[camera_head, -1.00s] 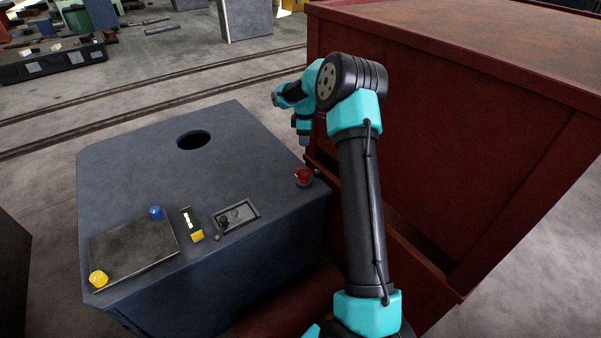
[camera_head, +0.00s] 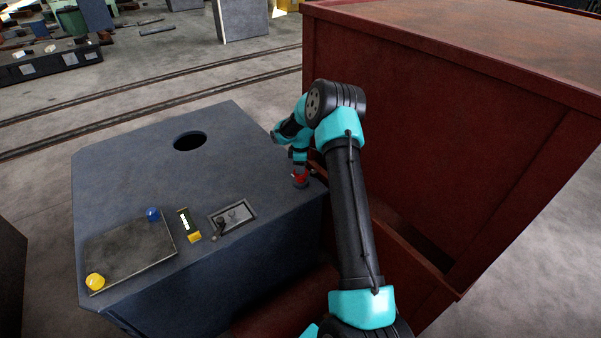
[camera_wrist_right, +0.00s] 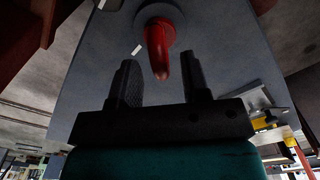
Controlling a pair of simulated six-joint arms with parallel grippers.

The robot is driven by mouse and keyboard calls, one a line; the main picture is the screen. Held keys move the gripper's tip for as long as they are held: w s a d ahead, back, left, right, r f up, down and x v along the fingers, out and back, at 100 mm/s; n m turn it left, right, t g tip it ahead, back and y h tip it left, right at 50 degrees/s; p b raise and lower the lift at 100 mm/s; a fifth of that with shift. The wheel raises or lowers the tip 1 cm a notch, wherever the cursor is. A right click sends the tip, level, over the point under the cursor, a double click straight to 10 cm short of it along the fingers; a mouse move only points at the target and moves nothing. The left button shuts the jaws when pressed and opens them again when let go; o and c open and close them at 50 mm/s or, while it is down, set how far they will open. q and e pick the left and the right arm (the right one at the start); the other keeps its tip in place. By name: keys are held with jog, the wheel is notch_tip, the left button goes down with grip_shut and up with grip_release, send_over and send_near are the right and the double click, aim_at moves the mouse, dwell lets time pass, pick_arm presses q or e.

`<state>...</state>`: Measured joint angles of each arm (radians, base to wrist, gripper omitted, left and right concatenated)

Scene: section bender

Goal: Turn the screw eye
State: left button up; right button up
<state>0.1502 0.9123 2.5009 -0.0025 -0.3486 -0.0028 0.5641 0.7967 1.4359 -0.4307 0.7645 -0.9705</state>
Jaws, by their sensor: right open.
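The red screw eye (camera_head: 299,179) stands on the right edge of the grey machine top (camera_head: 130,180). In the right wrist view the red screw eye (camera_wrist_right: 160,45) points toward my right gripper (camera_wrist_right: 160,80). Its tip lies between the two dark fingers, with a gap on either side. My right gripper is open and holds nothing. In the head view my right gripper (camera_head: 298,166) is just above the screw eye and partly hides it. My left gripper is not in view.
A large dark red bin (camera_head: 440,130) stands right of the machine. The machine top carries a round hole (camera_head: 190,141), a blue knob (camera_head: 152,214), a yellow knob (camera_head: 95,282), a yellow-ended piece (camera_head: 189,225) and a recessed panel with a small lever (camera_head: 221,224).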

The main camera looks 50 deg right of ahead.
aim_at(300, 178)
jog(key=shift+f, duration=1.75)
grip_shut()
